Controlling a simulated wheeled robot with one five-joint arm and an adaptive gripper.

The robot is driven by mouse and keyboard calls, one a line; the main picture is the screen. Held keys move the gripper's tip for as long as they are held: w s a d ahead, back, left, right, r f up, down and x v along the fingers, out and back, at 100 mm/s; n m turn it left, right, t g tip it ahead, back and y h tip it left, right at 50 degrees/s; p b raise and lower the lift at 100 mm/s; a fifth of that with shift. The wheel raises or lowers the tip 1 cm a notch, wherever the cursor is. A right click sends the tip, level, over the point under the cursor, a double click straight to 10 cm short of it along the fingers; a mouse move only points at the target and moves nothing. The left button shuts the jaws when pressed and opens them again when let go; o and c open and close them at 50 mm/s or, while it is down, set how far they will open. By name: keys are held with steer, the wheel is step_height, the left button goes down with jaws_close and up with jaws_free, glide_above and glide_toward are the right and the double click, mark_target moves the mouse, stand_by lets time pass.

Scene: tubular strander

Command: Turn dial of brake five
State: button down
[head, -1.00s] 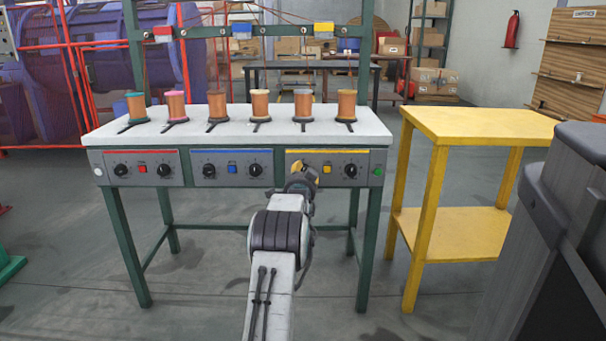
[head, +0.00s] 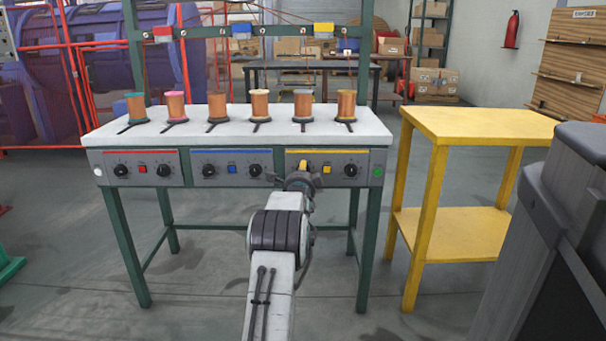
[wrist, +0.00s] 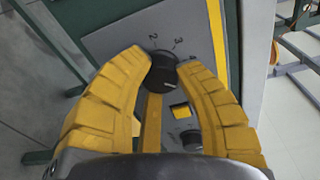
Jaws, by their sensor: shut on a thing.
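The work table's front has a grey control panel section with a yellow stripe (head: 326,152), two dials and a yellow button (head: 327,169). My gripper (head: 299,170) is at this section's left side and hides its left dial in the head view. In the wrist view, the yellow fingers of my gripper (wrist: 164,60) are closed on both sides of a black dial (wrist: 163,72). Numbers 2 and 3 show beside the dial; a further mark is partly hidden by the right finger. The section's right dial (head: 350,170) stands free.
Sections with a red stripe (head: 141,152) and a blue stripe (head: 231,152) lie to the left, each with two dials. Copper spools (head: 259,104) stand on the white table top (head: 236,121). A yellow side table (head: 480,124) stands close on the right.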

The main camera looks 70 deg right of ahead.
steer(key=shift+w+r, duration=0.1)
steer(key=shift+r, duration=0.1)
steer(key=c, duration=0.8)
jaws_free()
steer(key=shift+f, duration=0.15)
steer(key=shift+c, duration=0.2)
steer(key=shift+a, duration=0.1)
steer(key=v, duration=1.1)
steer(key=shift+a, duration=0.3)
